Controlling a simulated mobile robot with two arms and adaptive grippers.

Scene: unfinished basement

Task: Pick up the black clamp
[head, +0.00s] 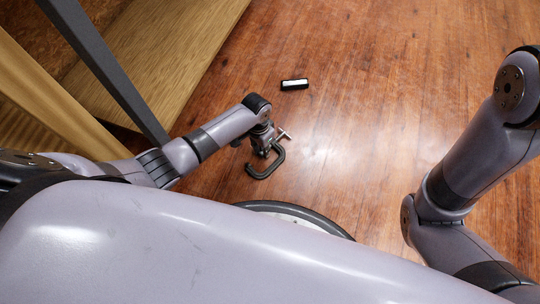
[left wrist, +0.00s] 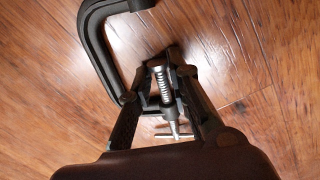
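The black clamp (head: 277,164) is C-shaped, with a silver screw and a T-bar handle, and is over the wooden floor. My left gripper (head: 262,141) is at its screw end in the head view. In the left wrist view the clamp's dark frame (left wrist: 92,40) curves out to the upper left. There my left gripper (left wrist: 167,72) has its fingers angled inward and closed around the screw part of the clamp. Part of the contact is hidden behind the fingers and screw. I cannot tell whether the clamp touches the floor. My right gripper is outside the head view.
A small black object with a pale top (head: 294,84) lies on the floor beyond the clamp. A wooden panel (head: 165,60) and a grey bar (head: 105,70) stand at the upper left, close to my left arm. The floor at the upper right is clear.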

